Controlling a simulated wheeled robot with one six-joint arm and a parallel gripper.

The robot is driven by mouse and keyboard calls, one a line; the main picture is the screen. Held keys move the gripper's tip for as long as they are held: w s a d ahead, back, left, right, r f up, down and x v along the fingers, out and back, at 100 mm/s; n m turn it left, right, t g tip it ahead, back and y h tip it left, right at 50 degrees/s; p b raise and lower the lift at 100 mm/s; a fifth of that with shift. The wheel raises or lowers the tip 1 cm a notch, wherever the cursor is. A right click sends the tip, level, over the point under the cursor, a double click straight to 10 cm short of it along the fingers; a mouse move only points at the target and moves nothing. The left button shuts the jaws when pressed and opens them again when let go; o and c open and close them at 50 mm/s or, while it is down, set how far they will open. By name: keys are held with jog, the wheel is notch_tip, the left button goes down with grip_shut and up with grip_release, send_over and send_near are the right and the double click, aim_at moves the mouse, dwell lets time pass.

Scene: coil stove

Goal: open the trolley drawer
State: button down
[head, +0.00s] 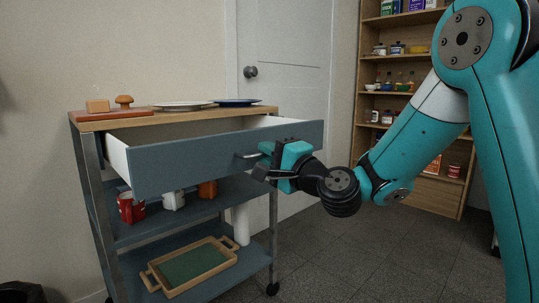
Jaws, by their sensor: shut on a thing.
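The trolley (88,150) stands at the left with a wooden top and grey-blue shelves. Its drawer (190,163) has a grey-blue front and pale sides, and it is pulled out well past the trolley's top edge. The drawer handle (247,156) is a short metal bar on the right part of the front. My gripper (264,163) is at the handle and shut on it. The gripper's body hides the right end of the handle.
A wooden board (112,115) and plates (184,106) are on the trolley top. Mugs (131,208) and a wooden tray (190,264) are on the lower shelves. A door (290,90) and a stocked shelf unit (367,100) stand behind. The floor (370,260) right of the trolley is clear.

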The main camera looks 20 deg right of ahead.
jog(key=c, duration=1.2)
grip_release()
jog(key=shift+s+d+f+b, duration=0.15)
jog(key=shift+s+f+b, duration=0.05)
jog(key=shift+s+b, duration=0.1)
jog(key=b+v, duration=1.3)
jog(key=v, duration=0.3)
jog(key=shift+s+d+r, duration=0.1)
jog(key=shift+s+d, duration=0.05)
jog(key=shift+s, duration=0.2)
